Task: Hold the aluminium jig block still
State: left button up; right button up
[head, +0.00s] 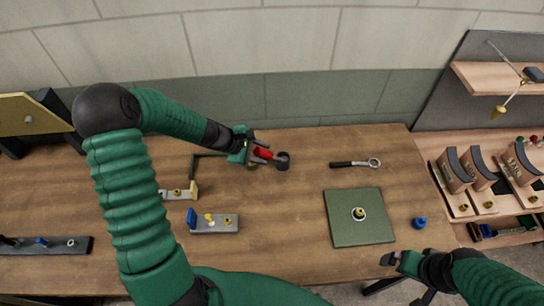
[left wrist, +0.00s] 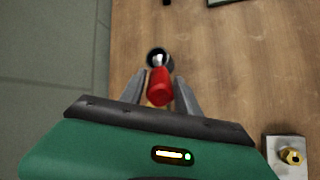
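A grey metal block, which looks like the aluminium jig block (head: 231,228), lies on the wooden bench in the head view. It has a blue piece at its left end and yellow and brass fittings on top. A grey block with a brass fitting (left wrist: 287,172) shows at the lower right of the left wrist view; I cannot tell if it is the same one. My left gripper (head: 262,150) is behind and right of the jig block, apart from it. Its fingers flank a red-handled tool (left wrist: 159,88); whether they touch it is unclear. My right gripper (head: 392,260) is at the front right bench edge.
A green mat (head: 345,232) bears a brass ring part. A ring-ended wrench (head: 352,163), a blue knob (head: 419,223) and a dark rail (head: 60,246) also lie out. Another small fixture (head: 178,193) stands just behind the jig block. The wall runs behind the bench; shelves are at right.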

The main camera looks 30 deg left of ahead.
aim_at(256, 150)
pick_arm(q)
jog(key=shift+a, duration=0.1)
grip_shut()
jog(key=shift+p+v, duration=1.15)
jog(key=shift+v, duration=0.55)
jog(key=p+v, duration=0.2)
jog(key=v, duration=0.3)
jog(key=shift+s+f, duration=0.1)
jog(key=p+v, duration=0.2)
jog(key=shift+s+r, duration=0.15)
jog(key=shift+r, duration=0.15)
